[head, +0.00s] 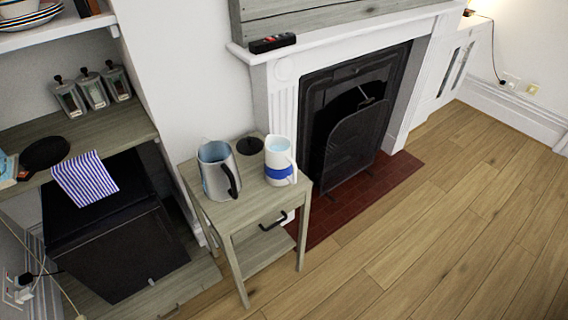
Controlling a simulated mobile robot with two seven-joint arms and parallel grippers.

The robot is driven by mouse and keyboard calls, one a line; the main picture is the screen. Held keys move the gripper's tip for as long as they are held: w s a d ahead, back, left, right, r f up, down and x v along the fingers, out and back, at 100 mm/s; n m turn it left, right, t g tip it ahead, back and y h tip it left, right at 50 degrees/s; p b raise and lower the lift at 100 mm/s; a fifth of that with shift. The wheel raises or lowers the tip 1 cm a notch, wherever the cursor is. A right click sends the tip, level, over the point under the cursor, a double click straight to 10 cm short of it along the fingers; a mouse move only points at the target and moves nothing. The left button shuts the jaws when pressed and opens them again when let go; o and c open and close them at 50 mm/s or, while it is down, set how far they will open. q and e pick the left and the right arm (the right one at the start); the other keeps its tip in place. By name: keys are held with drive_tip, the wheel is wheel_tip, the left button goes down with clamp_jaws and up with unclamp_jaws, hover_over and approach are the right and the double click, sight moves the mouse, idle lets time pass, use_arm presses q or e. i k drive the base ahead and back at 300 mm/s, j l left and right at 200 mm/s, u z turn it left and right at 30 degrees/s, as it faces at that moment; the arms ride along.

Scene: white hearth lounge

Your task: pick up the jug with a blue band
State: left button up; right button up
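The white jug with a blue band (279,161) stands upright on a small wooden side table (232,214), near its right edge. Its handle is on its right side. A grey metal jug (217,171) with a black handle stands to its left on the same table, with a small gap between them. A flat black round object (249,146) lies behind the two jugs. Neither of my grippers shows in the head view.
A fireplace with a black metal screen (351,142) and red hearth tiles is right of the table. At left are a black cabinet (118,238), a striped cloth (84,179) and shelves. The wooden floor (430,240) in front and to the right is clear.

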sight(280, 169)
drive_tip(key=i+l+u, duration=0.1)
drive_tip(key=u, duration=0.3)
drive_tip(key=l+u, duration=0.2)
drive_tip(key=u, duration=0.2)
drive_tip(key=i+l+u, duration=0.1)
drive_tip(key=u, duration=0.35)
drive_tip(key=l+u, duration=0.4)
drive_tip(key=l, duration=0.6)
drive_tip(key=l+u, duration=0.1)
drive_tip(key=l, duration=1.35)
drive_tip(key=k, duration=0.05)
